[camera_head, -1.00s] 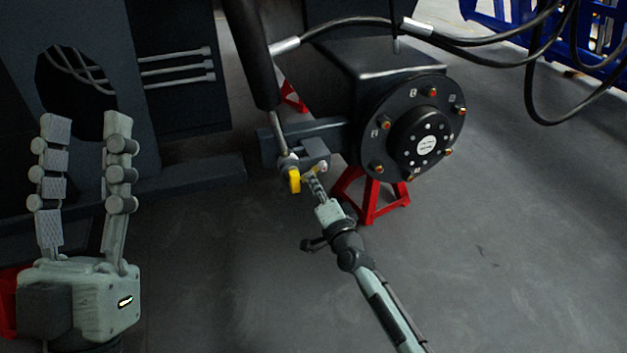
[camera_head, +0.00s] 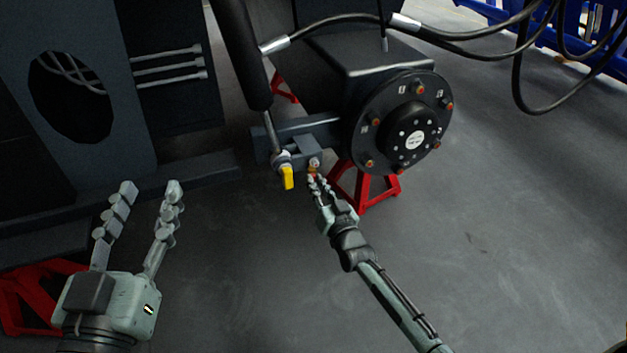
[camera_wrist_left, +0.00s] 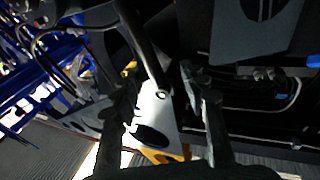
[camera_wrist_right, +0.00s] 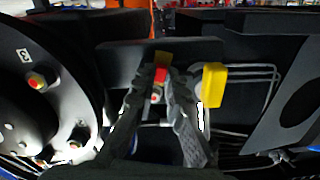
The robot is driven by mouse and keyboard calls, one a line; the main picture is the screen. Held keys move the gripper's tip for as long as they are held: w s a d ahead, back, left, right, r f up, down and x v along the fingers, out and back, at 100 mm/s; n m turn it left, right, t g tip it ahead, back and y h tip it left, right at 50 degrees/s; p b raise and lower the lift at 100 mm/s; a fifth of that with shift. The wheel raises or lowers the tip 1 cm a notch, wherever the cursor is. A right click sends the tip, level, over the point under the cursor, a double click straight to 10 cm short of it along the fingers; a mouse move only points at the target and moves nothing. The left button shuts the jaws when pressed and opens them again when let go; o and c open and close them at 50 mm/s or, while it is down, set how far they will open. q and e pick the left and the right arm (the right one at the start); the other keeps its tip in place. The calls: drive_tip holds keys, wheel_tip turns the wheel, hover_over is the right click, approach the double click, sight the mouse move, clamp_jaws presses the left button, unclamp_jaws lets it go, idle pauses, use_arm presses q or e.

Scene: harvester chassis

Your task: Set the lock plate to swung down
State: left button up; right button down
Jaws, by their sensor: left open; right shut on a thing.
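Two yellow parts sit at the bracket below the cylinder rod; I cannot tell for sure which is the lock plate. A larger yellow tab (camera_head: 288,178) hangs downward at the rod's end; it also shows in the right wrist view (camera_wrist_right: 213,85). Right of it, a small yellow piece with a red end (camera_wrist_right: 161,74) lies between the fingertips of my right gripper (camera_head: 318,182). This gripper is shut on that piece, and its fingers partly hide it. My left gripper (camera_head: 150,190) is open and empty at the lower left, well away from the bracket.
A round black hub (camera_head: 414,140) with orange-tipped studs stands just right of the bracket. A red stand (camera_head: 365,188) is beneath it, close to my right gripper. Black hoses (camera_head: 470,53) cross above. The floor at lower right is clear.

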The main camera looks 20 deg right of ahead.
use_arm(q)
drive_tip(key=shift+w+a+f+g+y, duration=0.1)
drive_tip(key=shift+a+f+g+y, duration=0.2)
drive_tip(key=shift+f, duration=0.35)
drive_tip(key=shift+w+a+f+g+y, duration=0.15)
drive_tip(key=shift+a+f+g, duration=0.15)
drive_tip(key=shift+f, duration=0.35)
drive_tip(key=shift+w+a+f+g+y, duration=0.1)
drive_tip(key=shift+a+f+g+y, duration=0.25)
drive_tip(key=shift+f, duration=0.3)
use_arm(e)
drive_tip(key=shift+d+n, duration=0.35)
drive_tip(key=shift+n, duration=0.65)
use_arm(q)
drive_tip(key=shift+d, duration=0.1)
use_arm(e)
drive_tip(key=c, duration=1.6)
unclamp_jaws()
use_arm(q)
drive_tip(key=shift+s, duration=0.1)
use_arm(e)
drive_tip(key=shift+o, duration=0.2)
drive_tip(key=shift+s, duration=0.1)
drive_tip(key=s, duration=1.1)
drive_tip(key=shift+s+d, duration=0.2)
drive_tip(key=shift+s, duration=0.2)
